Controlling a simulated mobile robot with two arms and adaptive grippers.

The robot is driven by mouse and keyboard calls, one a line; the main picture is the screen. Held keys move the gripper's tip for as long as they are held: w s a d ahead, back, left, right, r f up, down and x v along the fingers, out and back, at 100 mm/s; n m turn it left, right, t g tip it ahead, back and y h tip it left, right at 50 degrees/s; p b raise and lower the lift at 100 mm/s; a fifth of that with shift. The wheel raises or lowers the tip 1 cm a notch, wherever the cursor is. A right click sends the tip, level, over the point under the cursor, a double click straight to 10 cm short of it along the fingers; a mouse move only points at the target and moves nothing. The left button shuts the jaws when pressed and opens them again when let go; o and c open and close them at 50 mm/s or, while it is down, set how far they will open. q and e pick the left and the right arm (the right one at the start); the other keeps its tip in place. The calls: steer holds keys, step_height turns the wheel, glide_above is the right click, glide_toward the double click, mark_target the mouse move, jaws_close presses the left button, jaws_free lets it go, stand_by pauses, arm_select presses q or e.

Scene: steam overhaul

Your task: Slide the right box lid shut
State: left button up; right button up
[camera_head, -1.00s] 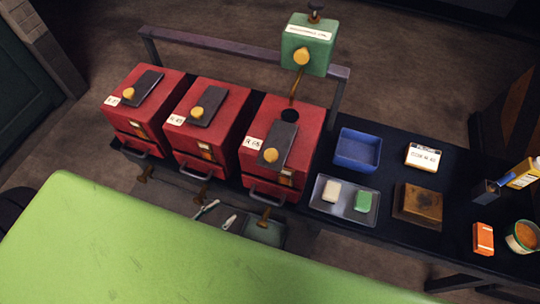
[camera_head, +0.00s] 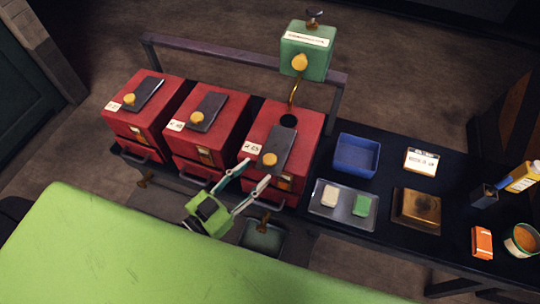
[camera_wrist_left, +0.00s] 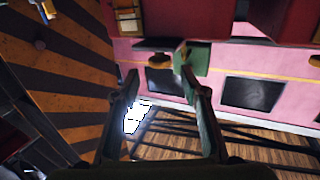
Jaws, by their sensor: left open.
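The right red box (camera_head: 311,135) stands at the right end of a row of three. Its dark grey sliding lid (camera_head: 283,142) has a yellow knob (camera_head: 270,159) near its front end. A round dark hole (camera_head: 288,121) in the box top shows uncovered behind the lid's far end. My left gripper (camera_head: 257,172) is open and empty, its fingertips in front of the knob, one to each side as seen from the head. Contact cannot be told. In the left wrist view the open fingers (camera_wrist_left: 158,66) show with nothing held between them. My right gripper is not in view.
A green tank (camera_head: 306,58) with a brass pipe hangs above the hole. The middle red box (camera_head: 230,133) and left red box (camera_head: 165,95) stand to the left. A blue tray (camera_head: 357,166) and a metal tray (camera_head: 325,212) lie right. A green surface (camera_head: 100,250) fills the front.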

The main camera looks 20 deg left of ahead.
mark_target(278, 144)
arm_select(q)
steer(key=p+x, duration=0.1)
steer(key=x, duration=0.6)
steer(key=shift+s, duration=0.1)
steer(key=shift+c, duration=0.3)
jaws_close()
steer(key=w+b, duration=0.1)
steer(key=w, duration=0.5)
steer(key=shift+w+d, duration=0.1)
steer(key=shift+w, duration=0.35)
steer(key=shift+r, duration=0.15)
